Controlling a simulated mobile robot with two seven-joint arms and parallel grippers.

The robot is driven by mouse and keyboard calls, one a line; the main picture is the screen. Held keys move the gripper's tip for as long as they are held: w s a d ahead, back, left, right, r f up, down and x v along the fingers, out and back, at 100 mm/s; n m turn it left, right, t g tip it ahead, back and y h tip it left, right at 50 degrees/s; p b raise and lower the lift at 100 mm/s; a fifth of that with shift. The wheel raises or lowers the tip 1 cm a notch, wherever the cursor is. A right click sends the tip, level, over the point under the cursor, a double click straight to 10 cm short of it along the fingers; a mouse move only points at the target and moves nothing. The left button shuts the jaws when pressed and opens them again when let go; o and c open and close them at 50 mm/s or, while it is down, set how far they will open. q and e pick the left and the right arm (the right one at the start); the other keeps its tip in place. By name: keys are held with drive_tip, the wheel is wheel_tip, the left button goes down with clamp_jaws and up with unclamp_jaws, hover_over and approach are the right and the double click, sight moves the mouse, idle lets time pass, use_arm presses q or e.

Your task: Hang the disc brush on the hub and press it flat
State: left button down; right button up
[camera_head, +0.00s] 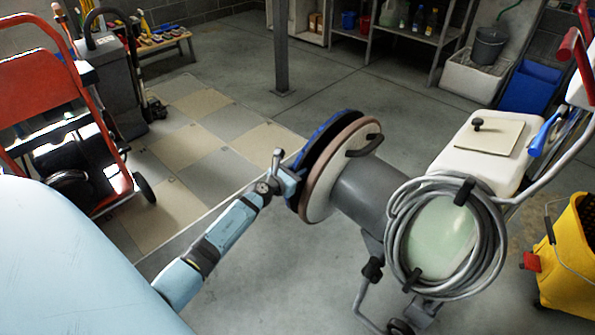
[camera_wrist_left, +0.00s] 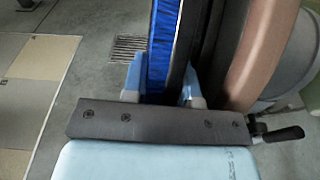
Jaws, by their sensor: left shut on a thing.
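The disc brush (camera_head: 325,135) stands on edge, with blue bristles facing left and a black plate on the right. My left gripper (camera_head: 291,182) is shut on its lower left rim. In the left wrist view the fingers of my gripper (camera_wrist_left: 163,82) sit on either side of the brush (camera_wrist_left: 163,45). The tilted-back floor machine's round head (camera_head: 325,190), with a brown rim, is close on the right of the brush and roughly parallel to it. The hub is hidden behind the brush, and I cannot tell whether they touch. My right gripper is out of view.
A coiled grey cable (camera_head: 398,240) hangs on the machine. A yellow bucket (camera_head: 570,255) is at the right edge. A red hand truck (camera_head: 100,110) stands at the left. Checkered floor tiles (camera_head: 190,145) and a grey post (camera_head: 281,45) lie beyond; the floor between is clear.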

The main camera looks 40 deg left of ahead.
use_arm(q)
drive_tip(key=shift+d+r, duration=0.1)
drive_tip(key=shift+d, duration=0.15)
idle(0.4)
drive_tip(key=shift+d, duration=0.1)
drive_tip(key=shift+f+b, duration=0.25)
drive_tip(key=shift+b, duration=0.05)
idle(0.4)
